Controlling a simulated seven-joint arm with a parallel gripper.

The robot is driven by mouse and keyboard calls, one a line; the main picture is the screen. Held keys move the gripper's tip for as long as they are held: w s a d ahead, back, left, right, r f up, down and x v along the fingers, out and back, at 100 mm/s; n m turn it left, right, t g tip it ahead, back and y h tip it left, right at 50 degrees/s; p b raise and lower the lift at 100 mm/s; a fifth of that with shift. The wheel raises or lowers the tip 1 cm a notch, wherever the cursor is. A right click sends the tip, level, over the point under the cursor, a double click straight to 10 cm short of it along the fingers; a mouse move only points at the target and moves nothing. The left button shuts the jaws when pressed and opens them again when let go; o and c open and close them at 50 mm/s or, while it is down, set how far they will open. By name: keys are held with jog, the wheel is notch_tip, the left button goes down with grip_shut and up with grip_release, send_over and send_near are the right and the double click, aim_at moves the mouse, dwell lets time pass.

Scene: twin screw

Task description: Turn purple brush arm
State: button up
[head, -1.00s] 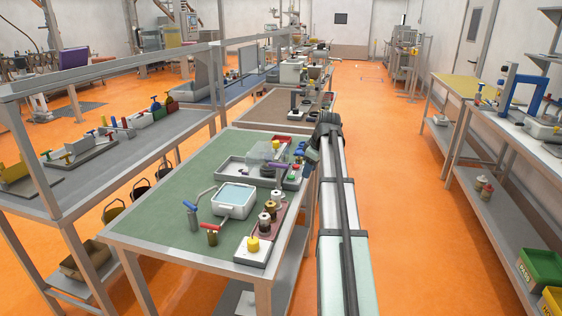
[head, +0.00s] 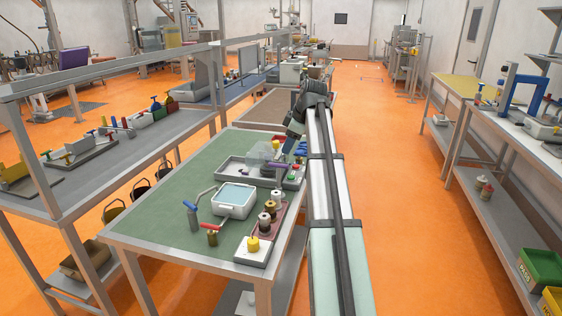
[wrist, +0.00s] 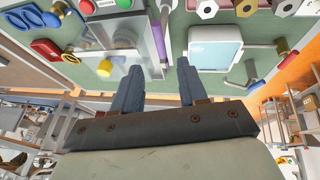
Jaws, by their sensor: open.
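The purple brush arm shows as a narrow purple strip (wrist: 157,40) between the clear box and the white basin in the wrist view. In the head view a small purple part (head: 268,170) lies at the grey tray beside the clear box. My gripper (wrist: 160,72) is open and empty, its two fingers apart below the purple strip in the picture. In the head view my gripper (head: 286,152) is over the far right part of the green bench, close to the tray. Its fingertips are too small there to tell any contact.
A clear box (head: 258,153) stands at the grey tray (head: 232,171). The white basin (head: 234,200) is nearer, with a red-handled tap (head: 211,231) and several knobbed parts beside it. Red and green buttons (wrist: 87,6) are close by. The left of the green bench is mostly clear.

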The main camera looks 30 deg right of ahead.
aim_at(281, 165)
jog(key=x, duration=0.8)
jog(key=shift+w+f, duration=0.2)
jog(key=shift+f, duration=0.15)
grip_shut()
dwell(0.4)
